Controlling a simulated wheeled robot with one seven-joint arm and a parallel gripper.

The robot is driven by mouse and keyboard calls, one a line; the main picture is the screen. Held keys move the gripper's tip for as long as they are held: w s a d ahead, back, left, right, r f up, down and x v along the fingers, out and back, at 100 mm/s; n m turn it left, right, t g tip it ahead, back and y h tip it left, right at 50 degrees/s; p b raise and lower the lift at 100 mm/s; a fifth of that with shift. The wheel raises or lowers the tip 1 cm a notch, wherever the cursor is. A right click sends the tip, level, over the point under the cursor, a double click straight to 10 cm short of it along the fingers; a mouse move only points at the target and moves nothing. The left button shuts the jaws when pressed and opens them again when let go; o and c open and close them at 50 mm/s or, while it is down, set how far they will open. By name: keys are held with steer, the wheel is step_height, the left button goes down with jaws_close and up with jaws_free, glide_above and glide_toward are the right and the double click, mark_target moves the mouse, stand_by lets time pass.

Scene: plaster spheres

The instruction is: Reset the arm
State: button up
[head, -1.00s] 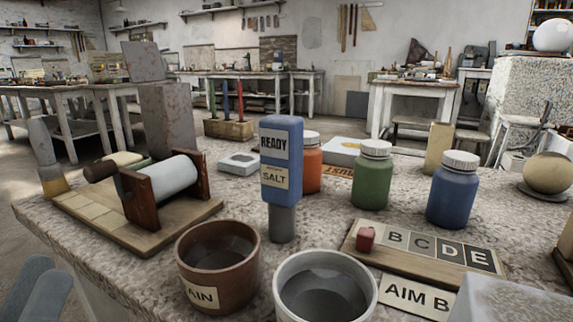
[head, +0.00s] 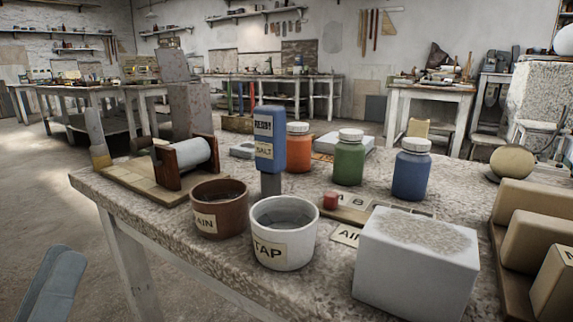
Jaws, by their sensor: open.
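Near the table's front edge stand a brown pot (head: 219,208), a white TAP pot (head: 283,233) and a pale block (head: 416,268). Behind are a blue READY/SALT stand (head: 271,140) and orange (head: 298,150), green (head: 349,162) and blue (head: 411,175) jars. Floor (head: 50,190) at left is clear.

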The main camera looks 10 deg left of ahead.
steer(key=w+a+f+n+g+y, duration=0.2)
steer(key=f+n+g+y, duration=0.2)
steer(key=f+n+y, duration=0.15)
steer(key=w+a+f+n+g+y, duration=0.2)
steer(key=f+n+g+y, duration=0.15)
steer(key=f+y, duration=0.3)
steer(key=s+d+f+g+y, duration=0.15)
steer(key=d+f+g, duration=0.25)
steer(key=d+f, duration=0.75)
steer(key=s+d+f+m+t+h, duration=0.1)
steer(key=s+d+m+h, duration=0.15)
steer(key=d, duration=0.65)
steer(key=s+d+f+m+t+h+p, duration=0.1)
steer(key=s+d+f+m, duration=0.15)
steer(key=d, duration=0.55)
steer(key=s+d+f+m+h, duration=0.1)
steer(key=s+d+m, duration=0.3)
steer(key=d, duration=0.5)
steer(key=s+d+f+m+g+h+p, duration=0.15)
steer(key=s+d+m+h, duration=0.35)
steer(key=s+d, duration=0.75)
step_height(320, 180, up, 37)
steer(key=n+h+p, duration=0.1)
steer(key=p, duration=3.6)
steer(key=shift+w+g, duration=0.4)
steer(key=shift+w, duration=0.05)
